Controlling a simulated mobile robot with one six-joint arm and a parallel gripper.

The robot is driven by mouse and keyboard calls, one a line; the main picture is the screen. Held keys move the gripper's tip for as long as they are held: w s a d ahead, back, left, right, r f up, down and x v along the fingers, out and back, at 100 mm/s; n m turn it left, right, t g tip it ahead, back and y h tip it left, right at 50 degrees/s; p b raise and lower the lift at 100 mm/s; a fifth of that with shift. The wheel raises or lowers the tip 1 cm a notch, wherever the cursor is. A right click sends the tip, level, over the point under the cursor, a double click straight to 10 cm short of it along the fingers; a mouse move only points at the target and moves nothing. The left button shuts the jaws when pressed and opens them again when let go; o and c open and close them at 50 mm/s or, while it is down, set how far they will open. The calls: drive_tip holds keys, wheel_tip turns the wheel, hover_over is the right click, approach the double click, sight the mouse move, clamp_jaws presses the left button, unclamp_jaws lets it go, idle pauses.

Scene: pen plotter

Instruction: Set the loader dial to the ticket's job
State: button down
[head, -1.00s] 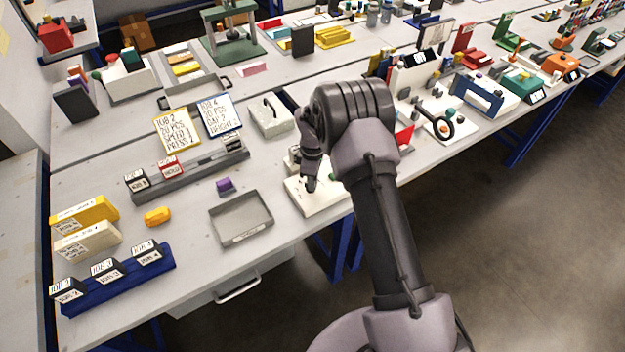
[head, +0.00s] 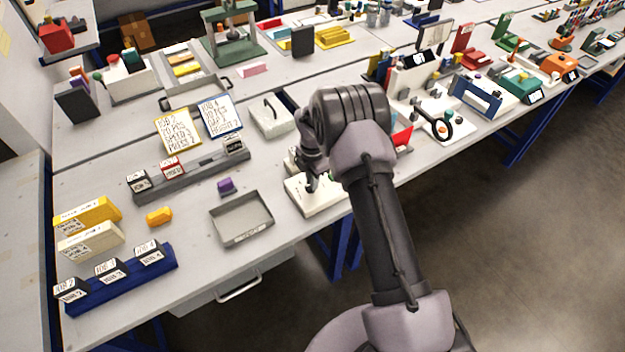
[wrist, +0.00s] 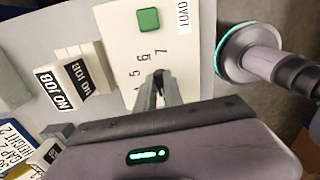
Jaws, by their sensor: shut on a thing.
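The loader (head: 318,204) is a low off-white box at the table's front edge. In the wrist view its white face (wrist: 120,45) carries a green square button (wrist: 148,19), a "LOAD" label (wrist: 183,17) and the numbers 5, 6 and 7. My gripper (wrist: 158,82) is at this face, its fingers closed just below the numbers. It is shut on the dial, which the fingers hide, so its setting cannot be read. In the head view my gripper (head: 311,186) points down onto the loader. A yellow-framed ticket (head: 178,132) and a blue-framed ticket (head: 219,116) stand behind.
A grey tray (head: 241,236) lies left of the loader. A grey rack (head: 190,178) holds small job blocks, and a blue rack (head: 117,283) holds several more. "NO JOB" blocks (wrist: 62,88) show beside the loader. A white box with a handle (head: 270,118) stands behind.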

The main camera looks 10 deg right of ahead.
drive_tip(key=shift+n, duration=0.7)
drive_tip(key=c, duration=1.5)
unclamp_jaws()
drive_tip(key=shift+o, duration=0.2)
wheel_tip(320, 180, up, 17)
drive_tip(key=p, duration=0.4)
drive_tip(key=shift+r, duration=0.2)
